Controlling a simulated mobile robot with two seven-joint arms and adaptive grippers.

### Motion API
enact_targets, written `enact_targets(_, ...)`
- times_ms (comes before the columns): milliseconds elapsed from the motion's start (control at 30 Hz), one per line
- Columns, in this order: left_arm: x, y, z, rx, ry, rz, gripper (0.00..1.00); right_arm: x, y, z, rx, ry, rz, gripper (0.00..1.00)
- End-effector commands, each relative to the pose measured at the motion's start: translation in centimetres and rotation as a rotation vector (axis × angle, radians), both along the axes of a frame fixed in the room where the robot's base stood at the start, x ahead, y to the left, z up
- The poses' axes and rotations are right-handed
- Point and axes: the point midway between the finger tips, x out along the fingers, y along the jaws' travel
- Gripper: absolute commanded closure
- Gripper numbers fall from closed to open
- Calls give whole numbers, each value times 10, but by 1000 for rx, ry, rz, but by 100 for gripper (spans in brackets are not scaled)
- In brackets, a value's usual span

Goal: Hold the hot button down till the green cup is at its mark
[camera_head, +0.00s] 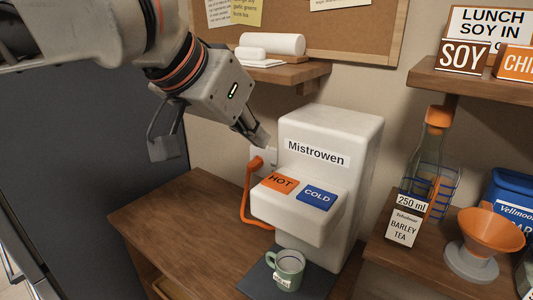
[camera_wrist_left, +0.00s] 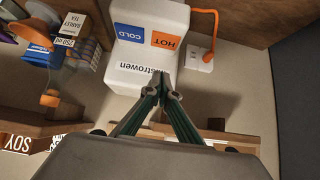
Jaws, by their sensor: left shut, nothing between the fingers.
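The white Mistrowen dispenser (camera_head: 352,190) stands on the wooden counter. The orange HOT button (camera_head: 280,182) is on its front ledge, left of the blue COLD button (camera_head: 317,196). Both buttons show upside down in the wrist view, HOT (camera_wrist_left: 166,40) and COLD (camera_wrist_left: 130,33). The green cup (camera_head: 290,277) stands upright under the ledge; a dark line runs inside near its rim, and its fill level is too small to tell. My left gripper (camera_head: 264,141) is shut and empty, above and behind the HOT button, apart from it. Its closed fingertips (camera_wrist_left: 167,84) show in the wrist view. My right gripper is out of view.
An orange cord (camera_head: 248,200) runs from a wall socket (camera_head: 263,158) beside the dispenser. A dark mat (camera_head: 258,283) lies under the cup. A barley tea box (camera_head: 402,228), a bottle (camera_head: 430,150) and an orange dripper (camera_head: 490,232) stand to the right. Shelves are above. The counter's left is clear.

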Motion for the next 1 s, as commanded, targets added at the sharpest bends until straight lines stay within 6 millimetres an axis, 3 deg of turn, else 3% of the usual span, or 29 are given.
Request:
enact_targets(500, 55, -38, -69, 1, 4, -1, 100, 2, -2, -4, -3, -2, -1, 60)
enact_targets(733, 53, -36, -99, 2, 3, -1, 100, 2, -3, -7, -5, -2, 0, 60)
enact_targets(1000, 53, -36, -105, 0, 1, -1, 100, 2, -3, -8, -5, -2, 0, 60)
